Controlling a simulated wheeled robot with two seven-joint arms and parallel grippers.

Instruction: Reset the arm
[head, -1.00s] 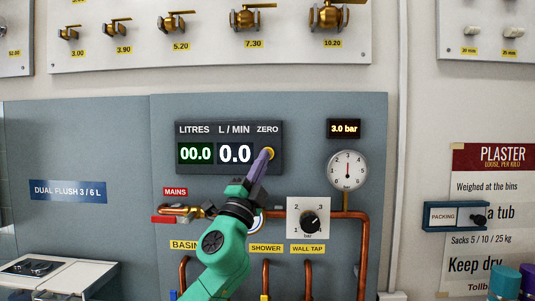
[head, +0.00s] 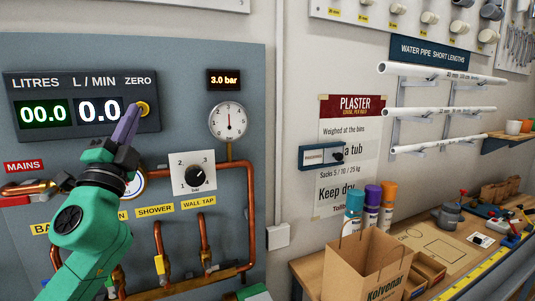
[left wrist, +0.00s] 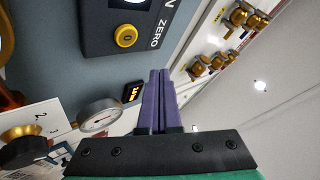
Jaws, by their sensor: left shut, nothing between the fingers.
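My left gripper (head: 128,122) has purple fingers on a green arm that comes in from the left in the head view. Its fingers are pressed together with nothing between them. In the head view the fingertips overlap the panel just left of the yellow ZERO button (head: 143,108). In the left wrist view the shut fingers (left wrist: 160,75) point up the picture, and the yellow button (left wrist: 125,37) stands apart to their left. The meter panel (head: 60,132) reads 00.0 litres and 0.0 L/min.
Copper pipes (head: 250,205), a pressure dial (head: 229,122) and a black knob (head: 195,176) are on the grey board. At right, a workbench (head: 305,268) carries a paper bag (head: 365,262), spray cans and tools. White pipes (head: 440,110) hang on wall brackets.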

